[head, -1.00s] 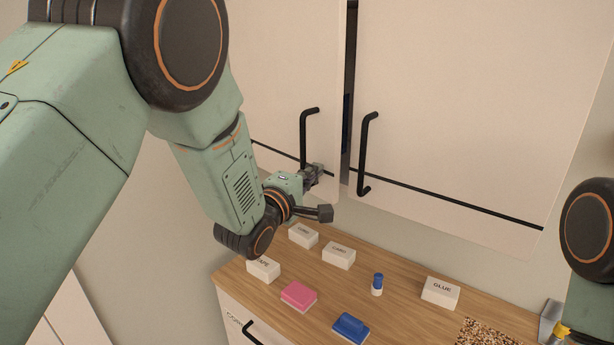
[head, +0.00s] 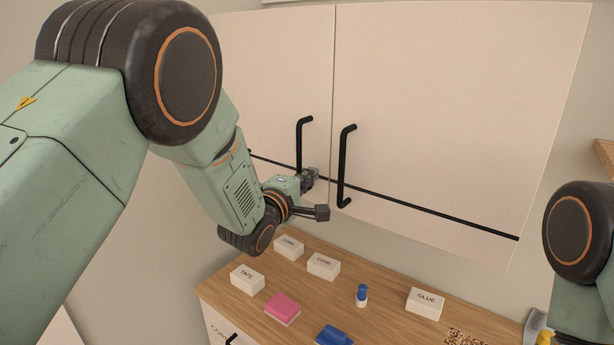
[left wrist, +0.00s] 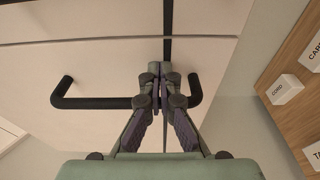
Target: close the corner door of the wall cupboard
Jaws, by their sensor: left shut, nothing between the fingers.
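The wall cupboard has two cream doors with a black stripe. The left door (head: 262,80), on the corner side, has a black bar handle (head: 300,145). The right door (head: 450,100) has its own handle (head: 345,165). Only a thin seam shows between the doors, and their faces look about level. My left gripper (head: 313,178) is at the left door, near the lower end of its handle. In the left wrist view the shut, empty fingertips (left wrist: 160,70) lie between that handle (left wrist: 100,102) and the seam; touching is hard to tell. My right gripper is not in view.
Below is a wooden counter (head: 395,325) with white labelled boxes, including the glue box (head: 425,302), a pink block (head: 283,308), a blue block (head: 333,336) and a small blue-capped bottle (head: 361,296). A shelf edge (head: 605,155) shows at the right.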

